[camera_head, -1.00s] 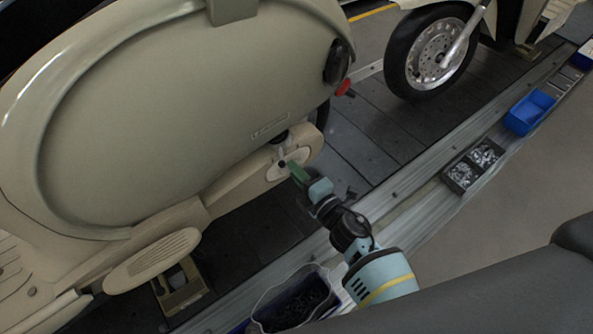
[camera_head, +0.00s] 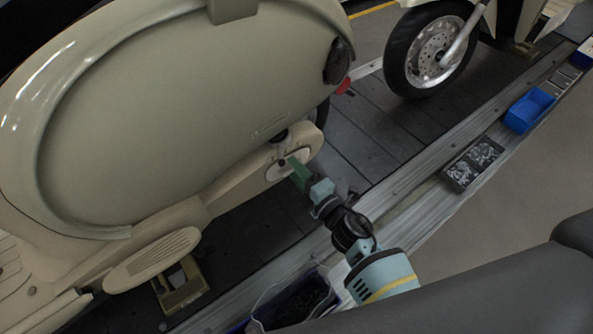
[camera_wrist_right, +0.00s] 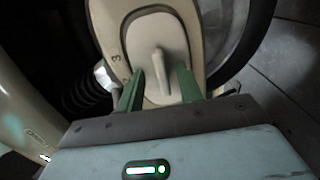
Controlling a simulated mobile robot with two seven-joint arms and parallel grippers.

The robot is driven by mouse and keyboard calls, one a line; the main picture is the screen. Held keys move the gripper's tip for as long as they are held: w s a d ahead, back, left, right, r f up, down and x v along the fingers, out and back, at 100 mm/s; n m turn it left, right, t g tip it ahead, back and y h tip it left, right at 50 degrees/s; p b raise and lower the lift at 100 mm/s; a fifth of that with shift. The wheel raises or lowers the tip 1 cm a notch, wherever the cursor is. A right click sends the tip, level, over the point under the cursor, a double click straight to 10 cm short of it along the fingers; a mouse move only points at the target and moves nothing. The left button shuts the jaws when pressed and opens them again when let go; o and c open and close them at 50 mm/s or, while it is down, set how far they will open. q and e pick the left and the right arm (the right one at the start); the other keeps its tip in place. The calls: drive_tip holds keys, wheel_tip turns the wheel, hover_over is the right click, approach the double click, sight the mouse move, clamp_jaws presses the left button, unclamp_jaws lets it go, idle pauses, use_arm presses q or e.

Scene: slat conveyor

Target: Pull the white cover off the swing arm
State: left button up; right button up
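The white cover (camera_head: 276,172) is a pale rounded plate on the rear end of the cream swing arm (camera_head: 232,188) of the near scooter. In the right wrist view the cover (camera_wrist_right: 178,42) faces me, with a raised upright tab (camera_wrist_right: 158,68) in its middle. My right gripper (camera_head: 293,163) is at the cover in the head view. In the right wrist view its two green fingers (camera_wrist_right: 159,77) are apart, one on each side of the tab's lower part, with gaps visible. Contact with the plate cannot be told. My left gripper is not in view.
A dark wheel (camera_wrist_right: 236,40) is beside the swing arm. Blue bin (camera_head: 529,111) and a dark tray of small parts (camera_head: 472,164) stand along the metal conveyor edge. A lined bin (camera_head: 262,318) is below my right arm. Another scooter's wheel (camera_head: 398,62) stands behind.

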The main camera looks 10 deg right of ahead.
drive_tip(key=v, duration=0.8)
idle(0.4)
